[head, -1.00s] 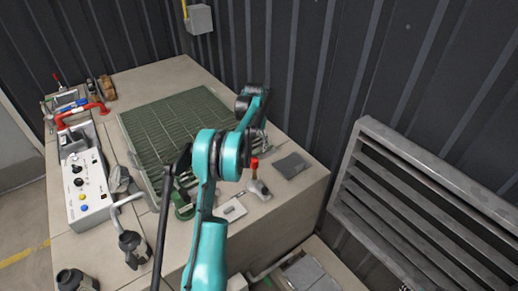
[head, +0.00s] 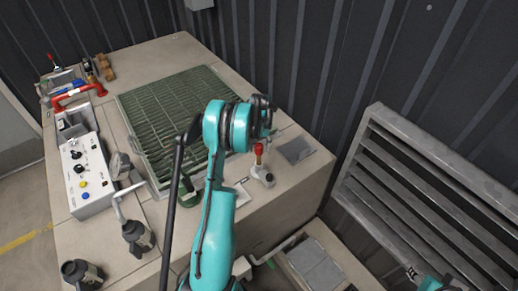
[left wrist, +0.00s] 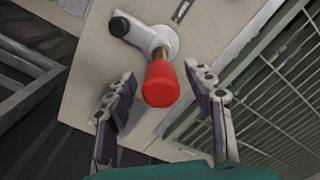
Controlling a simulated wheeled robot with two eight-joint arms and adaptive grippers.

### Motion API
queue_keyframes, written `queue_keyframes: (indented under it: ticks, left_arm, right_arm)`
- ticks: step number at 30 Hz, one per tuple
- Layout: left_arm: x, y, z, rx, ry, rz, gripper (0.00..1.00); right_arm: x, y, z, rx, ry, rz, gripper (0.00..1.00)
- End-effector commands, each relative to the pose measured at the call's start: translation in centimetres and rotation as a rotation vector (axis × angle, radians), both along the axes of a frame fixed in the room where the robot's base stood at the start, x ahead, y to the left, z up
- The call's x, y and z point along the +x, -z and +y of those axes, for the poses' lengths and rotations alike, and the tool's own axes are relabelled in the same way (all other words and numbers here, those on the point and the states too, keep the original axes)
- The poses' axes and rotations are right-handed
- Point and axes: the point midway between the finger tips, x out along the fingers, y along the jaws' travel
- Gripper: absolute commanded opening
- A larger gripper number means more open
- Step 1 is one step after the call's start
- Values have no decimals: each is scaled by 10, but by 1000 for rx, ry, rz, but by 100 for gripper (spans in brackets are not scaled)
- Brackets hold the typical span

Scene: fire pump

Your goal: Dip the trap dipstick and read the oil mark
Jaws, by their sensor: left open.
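The dipstick's red handle (head: 258,149) stands upright on a grey metal fitting (head: 263,174) near the right front corner of the bench top. In the left wrist view the red handle (left wrist: 161,83) shows its round end, with a brass-coloured stem behind it in the fitting (left wrist: 150,36). My left gripper (head: 266,124) is above the handle in the head view. In the left wrist view my left gripper (left wrist: 163,98) is open, with its fingers either side of the handle and apart from it. The oil mark is hidden. A teal part of my right arm shows at the lower right; its jaws are unclear.
A green grating (head: 165,104) covers the bench's middle. A white control box (head: 85,172) and a red pipe (head: 77,92) are at the left. A dark flat plate (head: 296,150) lies right of the fitting. Grey louvres (head: 440,195) stand at the right.

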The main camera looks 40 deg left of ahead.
Motion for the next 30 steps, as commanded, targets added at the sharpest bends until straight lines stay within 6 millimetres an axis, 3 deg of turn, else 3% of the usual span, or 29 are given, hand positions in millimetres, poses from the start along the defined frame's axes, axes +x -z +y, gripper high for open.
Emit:
queue_keyframes:
  ticks: [5,11,16,19,30]
  left_arm:
    - [0,0,0,0,0,0,53]
    - [0,0,0,0,0,0,0]
    - [0,-3,0,0,0,0,0]
    - [0,-17,0,0,0,0,0]
    - [0,-121,0,0,0,0,0]
  right_arm:
    - [0,0,0,0,0,0,40]
    - [0,0,0,0,0,0,40]
    - [0,-1,0,0,0,0,40]
    - [0,-7,0,0,0,0,40]
    - [0,-43,0,0,0,0,40]
